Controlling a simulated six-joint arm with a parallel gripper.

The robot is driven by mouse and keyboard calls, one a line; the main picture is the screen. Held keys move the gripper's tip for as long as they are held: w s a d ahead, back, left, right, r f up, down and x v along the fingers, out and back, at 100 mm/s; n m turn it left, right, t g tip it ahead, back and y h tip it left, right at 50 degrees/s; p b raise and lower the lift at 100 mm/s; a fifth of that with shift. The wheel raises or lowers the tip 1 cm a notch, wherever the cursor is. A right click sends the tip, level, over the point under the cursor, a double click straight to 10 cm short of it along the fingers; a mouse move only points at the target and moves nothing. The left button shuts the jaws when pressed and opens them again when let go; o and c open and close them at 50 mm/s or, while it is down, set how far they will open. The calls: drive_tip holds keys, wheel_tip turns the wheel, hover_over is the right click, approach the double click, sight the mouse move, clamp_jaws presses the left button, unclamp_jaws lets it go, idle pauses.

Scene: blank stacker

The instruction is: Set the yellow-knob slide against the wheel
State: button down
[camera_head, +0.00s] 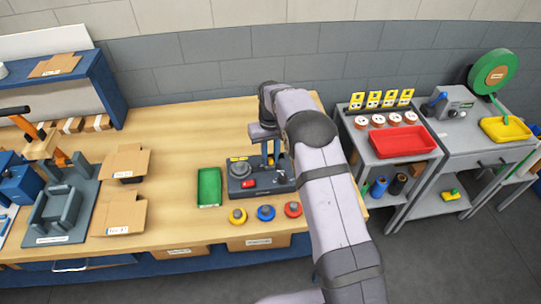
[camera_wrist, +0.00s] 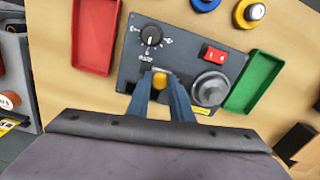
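The grey machine (camera_head: 262,187) stands on the wooden bench and also fills the middle of the wrist view (camera_wrist: 130,72). Its round grey wheel (camera_wrist: 210,88) shows in the wrist view, and in the head view (camera_head: 241,170). The yellow knob (camera_wrist: 159,82) of the slide is in the wrist view, left of the wheel with a gap between them. My gripper (camera_wrist: 160,76) points down at the machine, one finger on each side of the yellow knob. I cannot tell whether the fingers touch it. The slide under the knob is mostly hidden by the fingers.
On the machine are a red switch (camera_wrist: 213,54) and a black dial (camera_wrist: 151,35). A green tray (camera_head: 209,187) stands beside it. Yellow (camera_head: 237,216), blue (camera_head: 266,212) and red (camera_head: 293,209) round parts lie along the front edge. A red tray (camera_head: 402,142) is on the right cart.

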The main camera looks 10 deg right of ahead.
sight(261, 166)
drive_tip(key=shift+a, duration=1.8)
drive_tip(key=shift+d, duration=0.1)
drive_tip(key=c, duration=1.6)
unclamp_jaws()
drive_tip(key=shift+o, duration=0.2)
drive_tip(key=shift+r+b, duration=0.2)
drive_tip(key=shift+b, duration=0.15)
wheel_tip(261, 166, up, 7)
drive_tip(key=b, duration=0.2)
drive_tip(key=shift+b, duration=0.3)
